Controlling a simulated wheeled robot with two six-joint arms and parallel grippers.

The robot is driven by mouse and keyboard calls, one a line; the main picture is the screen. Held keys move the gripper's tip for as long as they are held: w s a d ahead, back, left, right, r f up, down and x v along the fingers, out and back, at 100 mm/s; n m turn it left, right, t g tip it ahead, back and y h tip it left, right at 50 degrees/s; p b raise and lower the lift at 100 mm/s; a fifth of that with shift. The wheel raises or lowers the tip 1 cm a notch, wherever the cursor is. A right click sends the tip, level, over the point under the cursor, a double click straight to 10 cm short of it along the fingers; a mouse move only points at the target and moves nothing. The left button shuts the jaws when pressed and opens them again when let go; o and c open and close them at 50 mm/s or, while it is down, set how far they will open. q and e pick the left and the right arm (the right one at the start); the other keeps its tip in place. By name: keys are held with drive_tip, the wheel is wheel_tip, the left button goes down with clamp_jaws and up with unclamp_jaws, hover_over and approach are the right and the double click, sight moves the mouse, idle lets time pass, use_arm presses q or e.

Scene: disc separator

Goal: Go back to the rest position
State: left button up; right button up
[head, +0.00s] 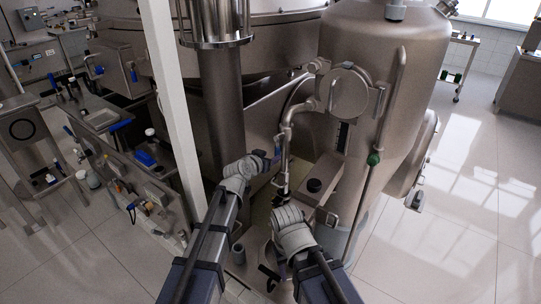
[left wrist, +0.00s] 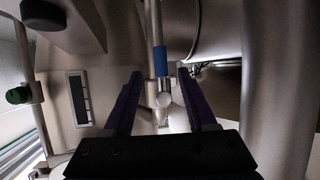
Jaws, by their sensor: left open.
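My left arm reaches up from the bottom of the head view, and its gripper (head: 268,160) is beside the vertical pipe (head: 285,150) of the steel machine. In the left wrist view the two dark fingers of this gripper (left wrist: 160,88) are apart. A thin pipe with a blue band (left wrist: 164,62) and a pale round end (left wrist: 164,100) shows between and beyond the fingers; I cannot tell whether they touch it. My right arm (head: 293,238) reaches up at the bottom centre. Its fingertips are too small and dark to read.
A large steel vessel (head: 390,90) stands close on the right, with a green knob (head: 374,159) on a thin rod. A white post (head: 172,100) stands left of my left arm. A bench with blue items (head: 145,158) is further left. Open tiled floor (head: 440,240) lies at right.

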use_arm(q)
drive_tip(key=s+a+f+n+g+y, duration=0.2)
drive_tip(key=s+a+f+g, duration=0.3)
drive_tip(key=s, duration=0.5)
drive_tip(key=s+a+f+n+g+y, duration=0.1)
drive_tip(key=s+a+f+g+y, duration=0.2)
drive_tip(key=s+a, duration=0.5)
drive_tip(key=s+a+f+n+g+y, duration=0.15)
drive_tip(key=s+a+f+g, duration=0.3)
drive_tip(key=s, duration=0.75)
drive_tip(key=s+d+r+m+p, duration=0.1)
drive_tip(key=s+d+r+p, duration=0.1)
drive_tip(key=d, duration=0.4)
drive_tip(key=s+d+r+m+p, duration=0.2)
drive_tip(key=d+r+p, duration=0.1)
drive_tip(key=d+p, duration=0.1)
drive_tip(key=shift+s+d+r, duration=0.15)
drive_tip(key=shift+s+d, duration=0.25)
drive_tip(key=shift+d, duration=0.5)
drive_tip(key=shift+m, duration=0.25)
